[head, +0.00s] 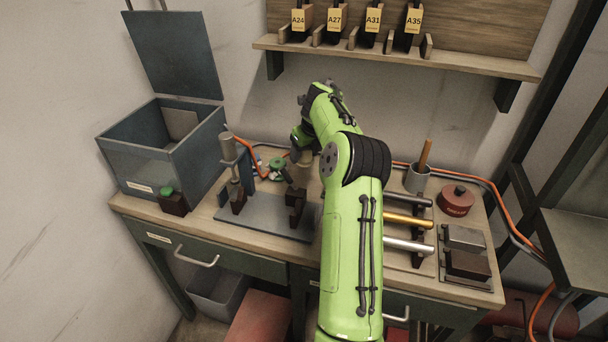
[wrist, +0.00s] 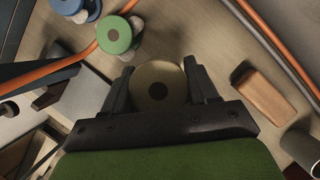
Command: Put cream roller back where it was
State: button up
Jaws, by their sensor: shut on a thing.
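The cream roller (wrist: 158,82), a pale olive-cream disc with a dark round centre, shows in the wrist view. It sits between the two dark fingers of my gripper (wrist: 160,84), which is shut on it. Whether it touches the bench or hangs above it I cannot tell. A green roller (wrist: 114,34) and a blue roller (wrist: 72,5) stand up and left of it, apart from the fingers. In the head view the green roller (head: 278,162) shows on the bench at the back.
A metal stand (head: 232,170) on a grey plate is left of my arm. Cables, including an orange cable (wrist: 60,70), run near the rollers. A brown block (wrist: 262,95) lies right of the gripper. Several rods (head: 408,221), a cup (head: 417,180) and a red tin (head: 457,200) are on the right.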

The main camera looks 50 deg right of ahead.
aim_at(302, 179)
notch_tip(302, 179, down, 8)
jog(key=b, duration=0.2)
jog(key=shift+s+r+b, duration=0.1)
jog(key=shift+r+b, duration=0.1)
jog(key=shift+b, duration=0.1)
jog(key=shift+r, duration=0.1)
jog(key=o, duration=1.2)
jog(key=shift+c, duration=0.2)
jog(key=shift+r, duration=0.35)
jog(key=p+v, duration=0.3)
jog(key=v, duration=0.8)
jog(key=shift+r, duration=0.2)
